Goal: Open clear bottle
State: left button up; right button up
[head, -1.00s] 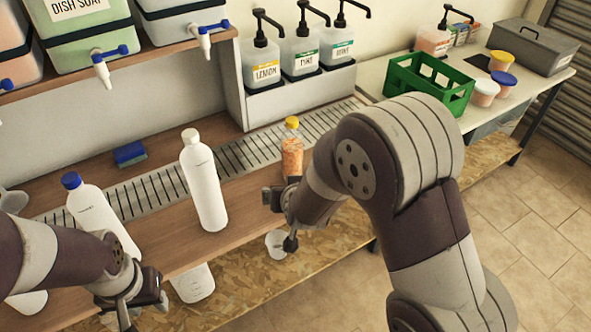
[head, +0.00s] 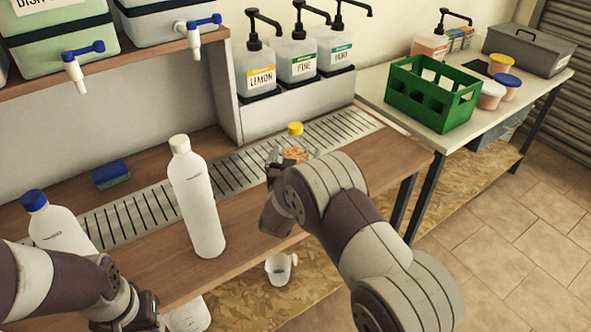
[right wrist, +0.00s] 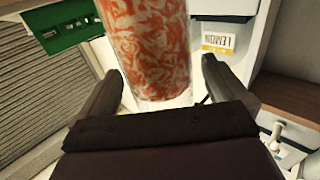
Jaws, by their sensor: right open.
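The clear bottle (head: 296,154) has a yellow cap (head: 295,129) and orange-and-white contents. It stands upright by the slotted drain strip, its lower part hidden behind my right arm. My right gripper (head: 275,160) is at the bottle. In the right wrist view the bottle body (right wrist: 147,45) shows between and ahead of the two spread fingers (right wrist: 152,80), with gaps at both sides; its cap is out of that view. My left gripper (head: 140,312) is low at the left, beside the white bottles, its fingers mostly hidden.
A tall white bottle (head: 196,200) stands left of the clear one. A blue-capped white bottle (head: 58,228) is farther left. A blue sponge (head: 111,174) lies behind. Pump bottles (head: 262,72) line the back, and a green crate (head: 432,95) sits on the right table.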

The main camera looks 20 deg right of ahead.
aim_at(294, 146)
jog(key=shift+w+d, duration=0.15)
jog(key=shift+w, duration=0.25)
jog(key=shift+r, duration=0.1)
jog(key=c, duration=1.4)
notch_tip(294, 146, up, 4)
jog(key=shift+r+p, duration=0.2)
jog(key=shift+p, duration=0.2)
jog(key=s+d+r, duration=0.1)
jog(key=d+r, duration=0.1)
jog(key=d, duration=0.1)
jog(key=s+d+r, duration=0.2)
jog(key=d, duration=0.2)
jog(key=s+d+r, duration=0.2)
jog(key=d, duration=0.1)
jog(key=shift+s+d+r+p, duration=0.15)
jog(key=shift+d+r+p, duration=0.05)
jog(key=shift+r+p, duration=0.15)
jog(key=o, duration=0.4)
jog(key=c, duration=0.5)
